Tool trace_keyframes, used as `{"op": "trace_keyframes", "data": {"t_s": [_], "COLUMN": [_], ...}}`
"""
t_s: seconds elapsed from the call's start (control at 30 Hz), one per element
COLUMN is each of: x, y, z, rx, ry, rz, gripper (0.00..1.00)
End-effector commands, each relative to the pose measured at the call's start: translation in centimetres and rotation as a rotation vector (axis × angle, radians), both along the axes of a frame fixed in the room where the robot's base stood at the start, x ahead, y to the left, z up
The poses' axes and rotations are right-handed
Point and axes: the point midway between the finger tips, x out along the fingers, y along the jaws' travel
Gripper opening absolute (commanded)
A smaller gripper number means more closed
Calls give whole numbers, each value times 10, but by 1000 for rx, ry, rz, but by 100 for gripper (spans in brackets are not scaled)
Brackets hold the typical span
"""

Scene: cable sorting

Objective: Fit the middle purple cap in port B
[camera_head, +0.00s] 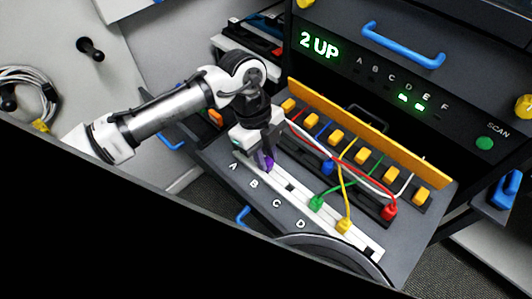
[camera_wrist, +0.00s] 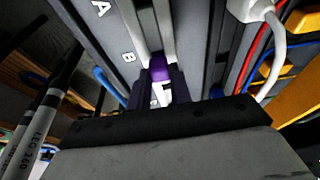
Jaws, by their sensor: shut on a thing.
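The purple cap (camera_head: 268,163) is at the white rail (camera_head: 328,221), in line with the letter B (camera_head: 253,183). My gripper (camera_head: 269,154) is shut on this cap from above. In the wrist view the purple cap (camera_wrist: 159,68) shows between my fingertips (camera_wrist: 160,84), beside the letter B (camera_wrist: 128,57). I cannot tell whether the cap is fully seated in port B. The fingers hide part of it and of the port. A dark open slot (camera_head: 290,187) shows on the rail just past it, toward C.
A green plug (camera_head: 316,203) and a yellow plug (camera_head: 344,226) sit further along the rail. A blue plug (camera_head: 328,167) and a red plug (camera_head: 389,211) lie behind it with loose cables. An orange wall (camera_head: 365,143) stands at the back. The panel display reads "2 UP" (camera_head: 319,46).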

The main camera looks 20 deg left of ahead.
Motion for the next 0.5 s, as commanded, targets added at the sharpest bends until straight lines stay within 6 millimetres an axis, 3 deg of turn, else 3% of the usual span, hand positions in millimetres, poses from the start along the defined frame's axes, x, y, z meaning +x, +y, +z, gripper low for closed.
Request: {"op": "trace_keyframes", "data": {"t_s": [0.5], "x": [0], "y": [0], "z": [-8], "rx": [0], "ry": [-1], "rz": [0], "gripper": [0]}}
